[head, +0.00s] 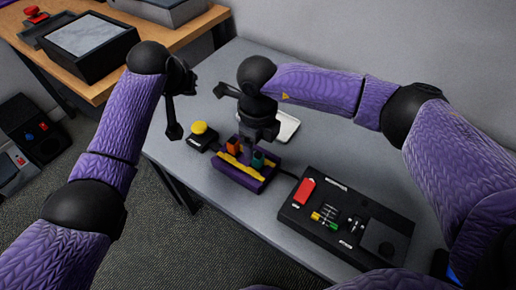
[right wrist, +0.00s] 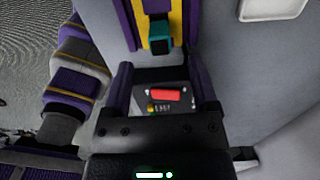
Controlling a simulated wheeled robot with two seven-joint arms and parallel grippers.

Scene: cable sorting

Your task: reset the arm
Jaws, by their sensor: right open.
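My right gripper (head: 264,138) is open and points down just above the purple and yellow cable holder (head: 225,168). An orange connector (head: 234,143) and a teal connector (head: 258,159) stand in the holder, close to the gripper. In the right wrist view the teal connector (right wrist: 160,32) shows at the top, and I see nothing held. My left gripper (head: 173,130) hangs in the air at the left, apart from the holder and tabletop. Its finger spacing is not clear from this angle.
A black panel (head: 390,220) with a red button (head: 305,191) lies right of the holder. A yellow button box (head: 200,133) stands left of it. A white tray (head: 286,126) lies behind my right gripper. A wooden table (head: 175,38) with boxes is at the back left.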

